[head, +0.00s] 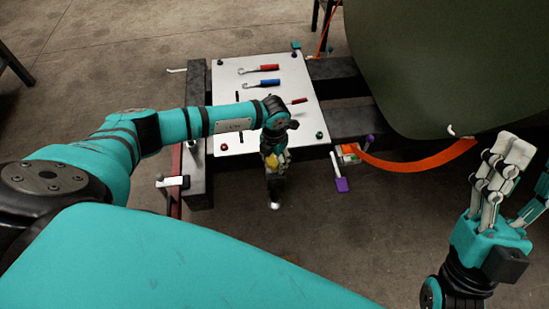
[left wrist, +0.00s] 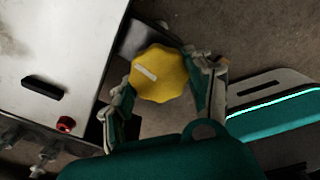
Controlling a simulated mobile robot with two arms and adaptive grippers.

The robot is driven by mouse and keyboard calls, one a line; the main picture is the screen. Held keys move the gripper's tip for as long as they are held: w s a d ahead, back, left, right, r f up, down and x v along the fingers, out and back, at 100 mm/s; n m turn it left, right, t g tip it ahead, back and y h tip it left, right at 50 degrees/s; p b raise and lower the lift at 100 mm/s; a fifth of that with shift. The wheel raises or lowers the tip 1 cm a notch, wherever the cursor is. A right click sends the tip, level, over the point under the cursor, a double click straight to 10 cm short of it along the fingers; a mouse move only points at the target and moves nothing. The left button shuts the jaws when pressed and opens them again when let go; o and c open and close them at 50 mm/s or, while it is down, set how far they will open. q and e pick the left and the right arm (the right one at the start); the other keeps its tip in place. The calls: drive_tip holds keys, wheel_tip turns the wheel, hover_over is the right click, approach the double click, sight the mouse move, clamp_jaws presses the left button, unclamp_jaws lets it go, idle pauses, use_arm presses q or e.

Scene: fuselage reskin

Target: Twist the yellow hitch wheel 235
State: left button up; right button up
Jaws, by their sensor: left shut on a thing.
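The yellow hitch wheel (left wrist: 160,73) is a lobed knob with a pale bar mark on its face, slanting slightly downward to the right in the left wrist view. My left gripper (left wrist: 163,88) is shut on it, with fingers on its left and right sides. In the head view, only a bit of the yellow wheel (head: 270,161) shows below my left wrist, at the front edge of the white panel; the rest is hidden. My right gripper (head: 513,190) is raised at the far right, empty, with its fingers apart.
The white panel (head: 228,90) carries red-handled (head: 268,68) and blue-handled (head: 268,83) tools and small red and green knobs. Dark beams lie beneath it. An orange strap (head: 420,165) runs right, beside a large dark green curved body (head: 440,60). Floor in front is clear.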

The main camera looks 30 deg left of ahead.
sight(273, 159)
use_arm(q)
drive_tip(key=m, duration=0.4)
drive_tip(key=shift+a+m, duration=0.15)
drive_tip(key=shift+m, duration=0.15)
drive_tip(key=shift+w+m, duration=0.1)
drive_tip(key=shift+m, duration=1.9)
drive_tip(key=o, duration=1.2)
wheel_tip(273, 159, up, 12)
